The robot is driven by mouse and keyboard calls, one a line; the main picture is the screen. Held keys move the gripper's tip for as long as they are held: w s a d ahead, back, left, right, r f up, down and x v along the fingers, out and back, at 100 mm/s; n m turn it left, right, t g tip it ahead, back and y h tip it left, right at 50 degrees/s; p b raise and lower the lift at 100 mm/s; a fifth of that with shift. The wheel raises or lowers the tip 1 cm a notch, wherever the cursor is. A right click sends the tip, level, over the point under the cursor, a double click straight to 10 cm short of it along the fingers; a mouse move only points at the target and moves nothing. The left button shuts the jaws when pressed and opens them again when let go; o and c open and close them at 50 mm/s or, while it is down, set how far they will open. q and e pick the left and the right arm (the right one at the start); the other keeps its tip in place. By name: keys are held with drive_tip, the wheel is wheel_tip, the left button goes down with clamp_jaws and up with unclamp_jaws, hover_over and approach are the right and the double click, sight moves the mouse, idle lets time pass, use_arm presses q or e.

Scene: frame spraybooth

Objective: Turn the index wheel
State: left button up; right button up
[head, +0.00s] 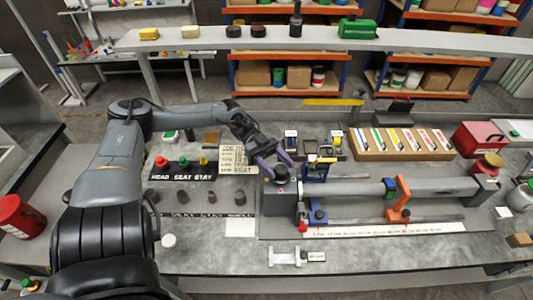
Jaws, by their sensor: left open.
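A frame fixture (365,232) with a long grey tube (350,188) lies on the right half of the bench. A dark, rounded part with a red spot (281,174) sits at the tube's left end; it may be the index wheel, but no label for it is readable. My left gripper (275,163) comes in from the left and is open, its purple fingers pointing down at this dark part's upper left side. I cannot tell whether they touch it. A blue clamp (317,190) and an orange clamp (401,200) stand along the tube. My right gripper is not in view.
A board with coloured knobs (182,170) lies left of the fixture. A wooden box of coloured strips (402,143) and a red toolbox (478,138) stand behind it. A raised shelf (250,42) crosses the back.

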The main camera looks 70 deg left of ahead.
use_arm(q)
drive_tip(key=b+v, duration=0.2)
drive_tip(key=v, duration=0.7)
drive_tip(key=shift+b, duration=0.35)
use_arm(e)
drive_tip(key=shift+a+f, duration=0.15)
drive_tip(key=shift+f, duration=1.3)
